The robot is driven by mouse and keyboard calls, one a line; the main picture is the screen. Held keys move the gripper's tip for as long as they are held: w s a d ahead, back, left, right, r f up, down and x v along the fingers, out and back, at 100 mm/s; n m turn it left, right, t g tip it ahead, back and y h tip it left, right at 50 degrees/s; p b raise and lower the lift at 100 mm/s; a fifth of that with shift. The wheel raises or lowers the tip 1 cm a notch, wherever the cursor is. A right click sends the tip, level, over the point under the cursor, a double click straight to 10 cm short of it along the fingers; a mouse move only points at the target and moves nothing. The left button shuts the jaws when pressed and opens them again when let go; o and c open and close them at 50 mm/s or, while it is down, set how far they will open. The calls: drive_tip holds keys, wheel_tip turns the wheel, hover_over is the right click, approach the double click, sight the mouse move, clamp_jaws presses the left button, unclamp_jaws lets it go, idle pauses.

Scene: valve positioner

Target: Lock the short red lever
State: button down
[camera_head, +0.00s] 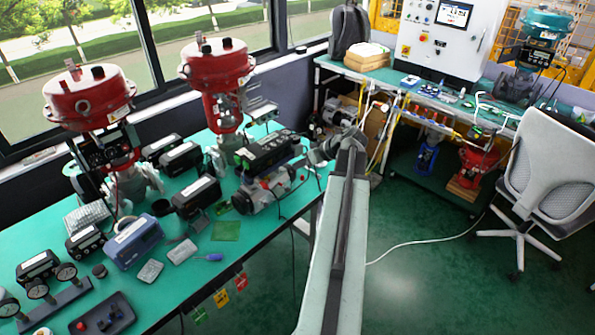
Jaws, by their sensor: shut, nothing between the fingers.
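I cannot make out a short red lever with certainty. Two large red-topped valve actuators, one at the left (90,97) and one at the centre (217,72), stand on the green bench (140,290). A grey device with a round black end (262,192) lies near the bench's right end, with small red parts too small to identify. My arm reaches up from the bottom of the view. My gripper (320,153) is shut and empty beside the right end of the bench, close to that device. Whether it touches anything there is unclear.
Black positioner boxes (196,196), a blue-grey box (133,241) and gauges (66,274) crowd the bench. Green, yellow and red tags (221,297) hang at its front edge. An office chair (550,180) stands right. The green floor (430,270) is mostly clear, with a white cable.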

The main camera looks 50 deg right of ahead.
drive_tip(key=w+a+f+b, duration=0.2)
drive_tip(key=w+f+b, duration=0.3)
drive_tip(key=f+b, duration=0.2)
drive_tip(key=shift+f+b, duration=0.3)
drive_tip(key=shift+f, duration=0.6)
drive_tip(key=shift+w, duration=0.15)
